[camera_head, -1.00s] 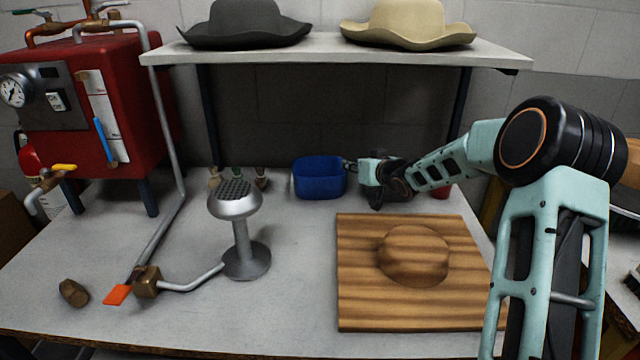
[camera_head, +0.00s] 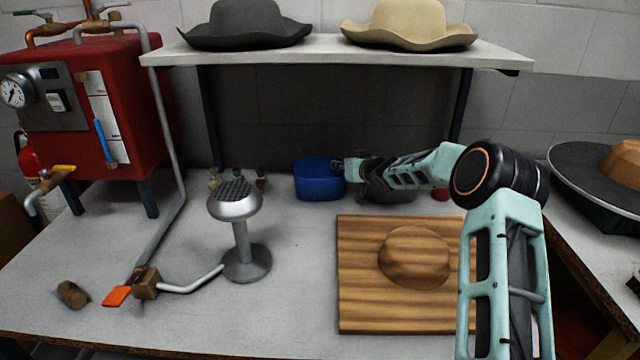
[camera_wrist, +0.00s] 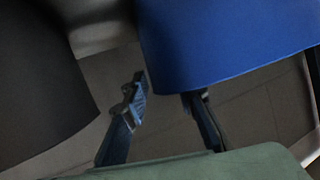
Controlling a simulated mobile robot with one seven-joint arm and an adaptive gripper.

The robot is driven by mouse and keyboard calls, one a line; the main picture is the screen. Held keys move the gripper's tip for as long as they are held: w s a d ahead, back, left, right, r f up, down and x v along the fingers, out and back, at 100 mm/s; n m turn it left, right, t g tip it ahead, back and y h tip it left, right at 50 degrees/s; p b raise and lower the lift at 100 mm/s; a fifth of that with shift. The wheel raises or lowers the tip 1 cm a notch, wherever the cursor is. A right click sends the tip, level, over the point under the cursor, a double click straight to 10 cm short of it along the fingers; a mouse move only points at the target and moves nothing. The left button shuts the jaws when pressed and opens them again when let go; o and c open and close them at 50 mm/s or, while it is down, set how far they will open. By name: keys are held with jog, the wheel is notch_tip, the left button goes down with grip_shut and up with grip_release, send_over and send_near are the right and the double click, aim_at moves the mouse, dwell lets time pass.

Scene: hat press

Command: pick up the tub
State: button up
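The tub (camera_head: 319,183) is a blue, open-topped container standing at the back of the table, below the shelf. My gripper (camera_head: 343,168) is at its right rim, reaching in from the right. In the wrist view the tub (camera_wrist: 230,40) fills the upper right. My gripper's fingers (camera_wrist: 168,98) stand apart with a visible gap. The left finger is close beside the tub's edge, and the tub hides the tip of the right one. I cannot tell whether either finger touches the tub.
A wooden board (camera_head: 365,310) with a hat block lies in front. A metal stand (camera_head: 240,235) is left. The shelf (camera_head: 340,50) carries two hats overhead.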

grip_shut()
jog(key=shift+r, duration=0.1)
dwell(0.5)
